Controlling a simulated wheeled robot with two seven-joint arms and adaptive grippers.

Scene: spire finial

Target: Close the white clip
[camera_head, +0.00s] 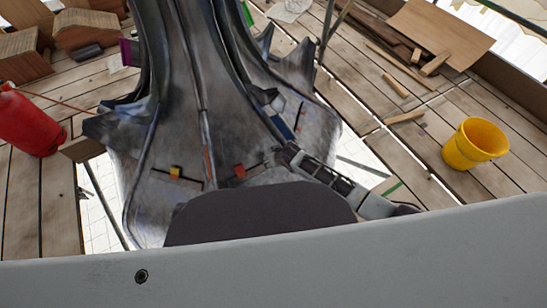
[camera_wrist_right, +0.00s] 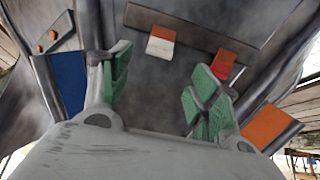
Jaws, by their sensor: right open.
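In the right wrist view a small clip with an orange top and a white lower face (camera_wrist_right: 160,48) sits on a dark brown strip on the grey metal spire (camera_wrist_right: 185,85). A red clip (camera_wrist_right: 222,66) sits to its right, partly behind a finger. My right gripper (camera_wrist_right: 160,92) is open and empty, its green-padded fingers spread below the clips, with no contact visible. In the head view my right gripper (camera_head: 285,153) is beside the spire's lower right side, near a small red piece (camera_head: 239,170). I cannot tell which head-view piece is the white clip. My left gripper is not in view.
A blue plate (camera_wrist_right: 68,82) and an orange plate (camera_wrist_right: 270,126) flank the fingers. Wood offcuts lie at the back right. Gaps show beside the spire.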

